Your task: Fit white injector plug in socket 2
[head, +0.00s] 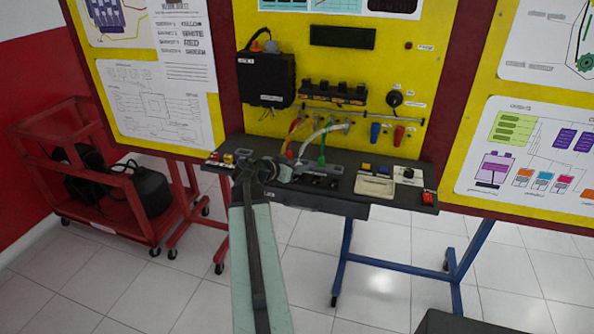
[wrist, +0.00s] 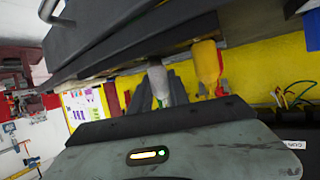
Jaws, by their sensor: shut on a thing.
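My gripper (head: 266,170) is over the left part of the dark bench shelf in the head view. In the wrist view my gripper (wrist: 164,92) has its dark fingers shut on the white injector plug (wrist: 157,78), which looks pale grey. A yellow plug (wrist: 207,65) stands just right of it, apart from it. In the head view a white cable (head: 318,133) curves down from the panel towards my gripper. My gripper and arm partly cover the plug there. I cannot tell which socket is socket 2, or whether the plug touches one.
Yellow and green (head: 322,150) cables hang beside the white one. Dark blocks (head: 318,180) and a beige box (head: 375,186) sit on the shelf (head: 340,160) to the right. A black box (head: 266,78) is on the yellow panel. A red cart (head: 110,180) stands at left.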

